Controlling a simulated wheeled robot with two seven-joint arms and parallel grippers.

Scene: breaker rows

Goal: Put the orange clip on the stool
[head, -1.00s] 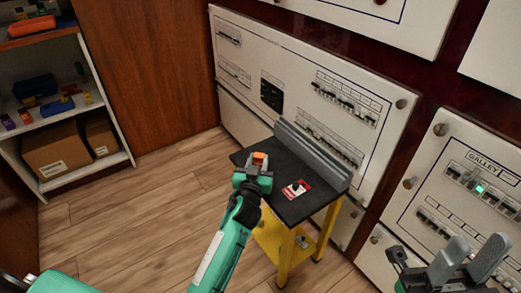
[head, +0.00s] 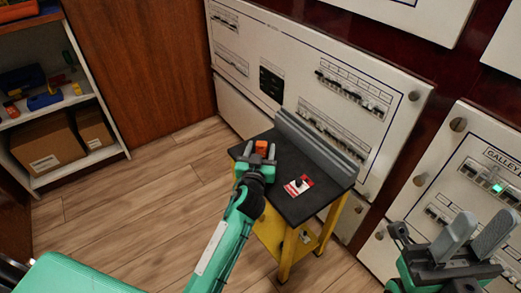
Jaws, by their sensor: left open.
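The orange clip (head: 262,146) is on the dark top of the yellow-legged stool (head: 310,207), near its left back side. My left gripper (head: 260,151) is over the stool top with its fingers spread, one on each side of the clip. I cannot tell whether a finger touches the clip, and its lower part is partly hidden. My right gripper (head: 477,236) is at the lower right, away from the stool, with its fingers apart and nothing between them.
A red and white card with a dark knob (head: 298,186) lies on the stool top. A grey raised ledge (head: 315,147) runs along its back, close to the breaker panel (head: 300,85). Shelves with boxes (head: 47,143) stand at the left. Wooden floor (head: 140,200) is clear between.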

